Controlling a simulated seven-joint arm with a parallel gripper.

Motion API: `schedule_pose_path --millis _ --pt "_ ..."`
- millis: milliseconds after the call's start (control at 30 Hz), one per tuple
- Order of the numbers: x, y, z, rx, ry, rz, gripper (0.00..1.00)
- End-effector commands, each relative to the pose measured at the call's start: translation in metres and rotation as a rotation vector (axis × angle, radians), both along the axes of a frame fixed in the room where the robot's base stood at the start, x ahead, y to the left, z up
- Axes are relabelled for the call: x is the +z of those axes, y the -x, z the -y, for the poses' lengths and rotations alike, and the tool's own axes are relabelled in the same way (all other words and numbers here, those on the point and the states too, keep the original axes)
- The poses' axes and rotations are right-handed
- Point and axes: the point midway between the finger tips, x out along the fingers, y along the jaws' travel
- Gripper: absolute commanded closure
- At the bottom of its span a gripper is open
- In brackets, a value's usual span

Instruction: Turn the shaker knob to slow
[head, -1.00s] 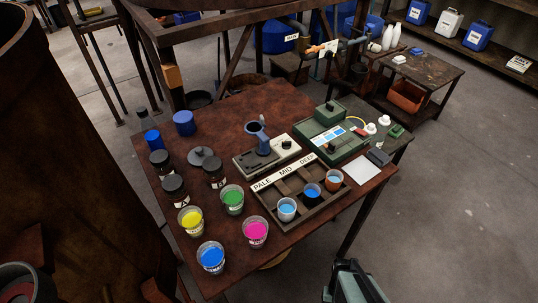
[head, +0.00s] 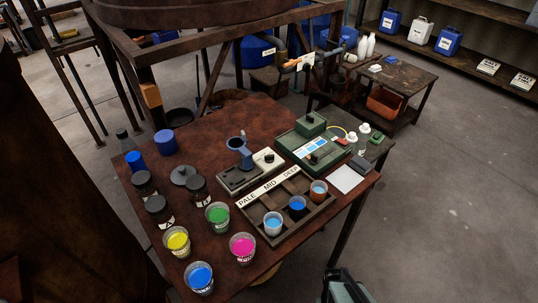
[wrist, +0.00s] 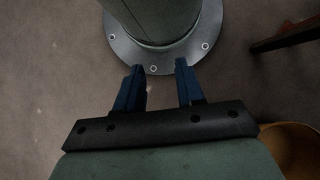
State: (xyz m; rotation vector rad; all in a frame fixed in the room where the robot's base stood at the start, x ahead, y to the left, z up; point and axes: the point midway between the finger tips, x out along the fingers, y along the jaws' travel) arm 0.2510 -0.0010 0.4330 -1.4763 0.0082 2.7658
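The knob's pointer and any slow marking are too small to read. My gripper (wrist: 160,78) shows in the wrist view with its two blue fingers apart and nothing between them. It is over the floor near a round bolted base plate, away from the table. The shaker does not show in the wrist view.
Right of the shaker stands a green instrument (head: 312,152) with its own black knob. In front is a divided tray (head: 288,203) with several cups. Dark jars (head: 157,208) and open paint cups (head: 242,246) stand on the left and front. A white sheet (head: 345,179) lies at right.

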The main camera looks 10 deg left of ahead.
Motion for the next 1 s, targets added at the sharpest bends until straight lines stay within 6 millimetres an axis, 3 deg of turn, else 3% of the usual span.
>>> schedule_pose_path --millis 167,467,767,1000 --pt "-0.006 -0.025 0.004 -0.107 0.013 0.03 0.62" --pt "-0.014 -0.131 0.043 -0.593 0.065 0.133 0.62" --pt "0.002 -0.238 0.128 -1.11 0.093 0.21 0.62" --pt "0.041 -0.318 0.224 -1.451 0.076 0.277 0.62"
